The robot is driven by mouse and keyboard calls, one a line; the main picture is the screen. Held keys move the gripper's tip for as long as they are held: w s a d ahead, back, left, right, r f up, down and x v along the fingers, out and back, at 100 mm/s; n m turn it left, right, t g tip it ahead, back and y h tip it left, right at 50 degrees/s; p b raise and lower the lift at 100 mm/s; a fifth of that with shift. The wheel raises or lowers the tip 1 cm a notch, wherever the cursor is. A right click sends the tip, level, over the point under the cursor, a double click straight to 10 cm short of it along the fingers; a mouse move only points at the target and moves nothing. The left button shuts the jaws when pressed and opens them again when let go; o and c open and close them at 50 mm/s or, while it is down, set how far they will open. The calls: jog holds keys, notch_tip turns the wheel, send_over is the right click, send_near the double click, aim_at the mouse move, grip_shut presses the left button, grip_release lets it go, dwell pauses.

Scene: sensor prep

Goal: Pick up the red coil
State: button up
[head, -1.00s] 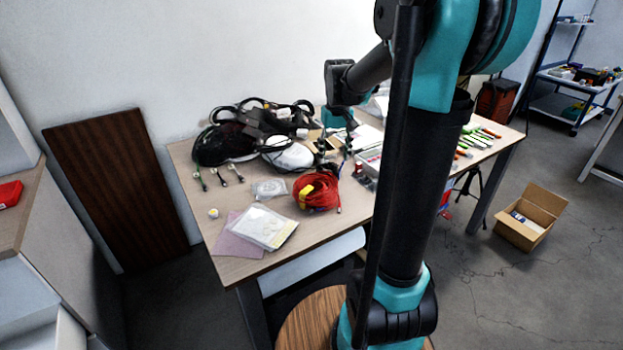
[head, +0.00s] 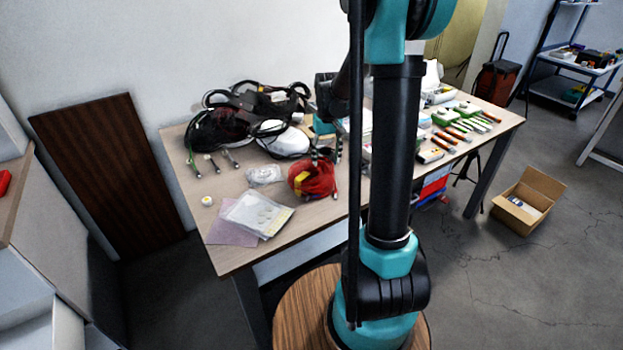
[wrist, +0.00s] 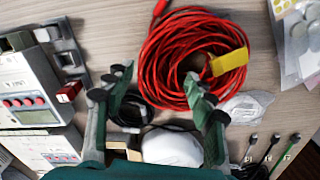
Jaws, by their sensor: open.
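The red coil (head: 318,179) is a loose bundle of red cable with a yellow tag, lying near the front edge of the table. In the wrist view the coil (wrist: 172,62) lies just beyond my fingertips, with its yellow tag on the right. My gripper (wrist: 152,88) is open, its two green-grey fingers spread apart with nothing held. The right fingertip overlaps the coil's near edge in the picture; I cannot tell whether it touches. In the head view my gripper (head: 326,154) is above and right behind the coil, partly hidden by my arm.
Black cables and a white rounded item (head: 284,140) lie behind the coil. A clear bag (head: 265,175) is close on its left, with a plastic packet (head: 258,215) farther forward. Grey boxes with red buttons (wrist: 28,92) stand on the wrist view's left. An open carton (head: 528,200) sits on the floor.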

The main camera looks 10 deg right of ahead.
aim_at(326, 168)
jog(key=shift+f, duration=2.75)
grip_shut()
